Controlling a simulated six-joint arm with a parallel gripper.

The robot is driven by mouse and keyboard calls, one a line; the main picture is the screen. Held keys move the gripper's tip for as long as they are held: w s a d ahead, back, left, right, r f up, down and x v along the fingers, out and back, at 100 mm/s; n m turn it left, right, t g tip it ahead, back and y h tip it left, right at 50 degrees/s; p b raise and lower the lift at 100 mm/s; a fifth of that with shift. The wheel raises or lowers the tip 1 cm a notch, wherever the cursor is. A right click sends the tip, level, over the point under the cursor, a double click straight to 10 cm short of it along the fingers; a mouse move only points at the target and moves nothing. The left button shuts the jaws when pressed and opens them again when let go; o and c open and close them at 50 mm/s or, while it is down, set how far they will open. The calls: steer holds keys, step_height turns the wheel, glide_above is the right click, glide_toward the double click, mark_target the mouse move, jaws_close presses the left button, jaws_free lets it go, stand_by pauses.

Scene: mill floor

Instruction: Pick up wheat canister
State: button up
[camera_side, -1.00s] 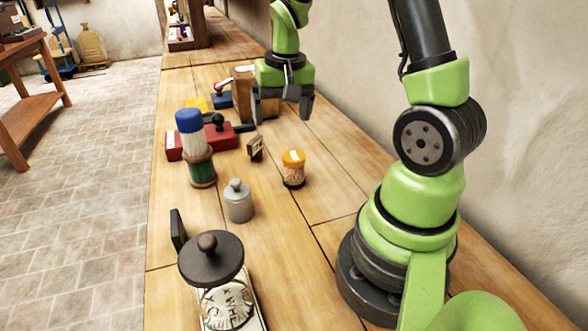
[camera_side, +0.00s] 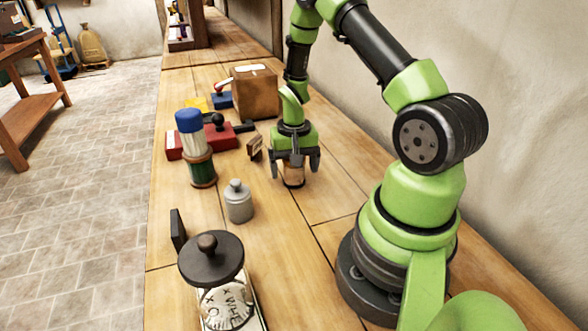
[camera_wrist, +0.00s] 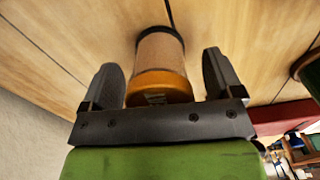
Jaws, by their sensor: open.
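A small clear canister with an orange lid and tan contents (camera_side: 293,181) stands upright on the wooden bench, partly hidden by my gripper (camera_side: 295,168). In the wrist view the canister (camera_wrist: 160,55) lies between the two fingers of my gripper (camera_wrist: 161,68), with a visible gap on each side. The gripper points down over it and is open, with nothing held.
A grey bottle-shaped weight (camera_side: 239,202) and a blue-capped cylinder (camera_side: 196,150) stand to the left. Bare bench lies right of the canister; the wall is beyond.

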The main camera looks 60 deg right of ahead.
steer(key=shift+f, duration=0.55)
steer(key=c, duration=1.1)
steer(key=shift+c, duration=0.2)
steer(key=shift+r, duration=0.15)
